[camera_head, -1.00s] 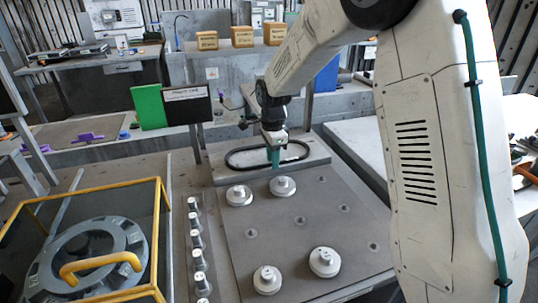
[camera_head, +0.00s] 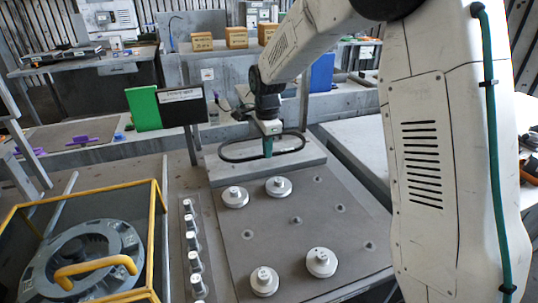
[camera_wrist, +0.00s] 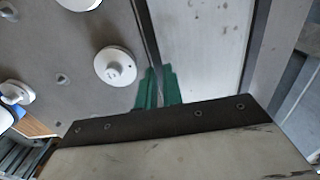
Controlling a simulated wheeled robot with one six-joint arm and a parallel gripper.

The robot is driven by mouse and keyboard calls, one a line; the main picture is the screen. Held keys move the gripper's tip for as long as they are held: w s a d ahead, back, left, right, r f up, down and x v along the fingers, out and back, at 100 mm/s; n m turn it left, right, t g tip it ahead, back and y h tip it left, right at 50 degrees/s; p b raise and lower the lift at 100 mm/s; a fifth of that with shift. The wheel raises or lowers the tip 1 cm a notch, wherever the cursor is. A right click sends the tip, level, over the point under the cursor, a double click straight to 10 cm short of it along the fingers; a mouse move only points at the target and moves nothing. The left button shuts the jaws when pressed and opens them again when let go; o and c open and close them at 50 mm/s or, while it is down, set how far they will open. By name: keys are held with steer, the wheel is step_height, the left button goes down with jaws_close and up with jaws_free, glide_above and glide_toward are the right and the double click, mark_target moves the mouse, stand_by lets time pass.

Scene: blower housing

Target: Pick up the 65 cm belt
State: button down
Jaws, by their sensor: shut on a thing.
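The belt (camera_head: 233,160) is a thin black loop at the grey slab (camera_head: 220,174) behind the pulley board in the head view. It appears slightly raised above the slab. My gripper (camera_head: 268,152) points down, with its green fingers shut on the near side of the belt. In the wrist view the green fingertips (camera_wrist: 156,88) are close together beside the slab's edge.
A yellow-framed case (camera_head: 157,235) holds a round grey housing (camera_head: 85,258). Cardboard boxes (camera_head: 236,37) sit on the back shelf.

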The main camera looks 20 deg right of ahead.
steer(key=s+a+r, duration=0.1)
steer(key=s+a, duration=0.8)
steer(key=a, duration=0.2)
steer(key=r, duration=0.3)
steer(key=s+a+r, duration=0.1)
steer(key=r, duration=0.1)
steer(key=shift+r, duration=0.1)
steer(key=shift+d, duration=0.1)
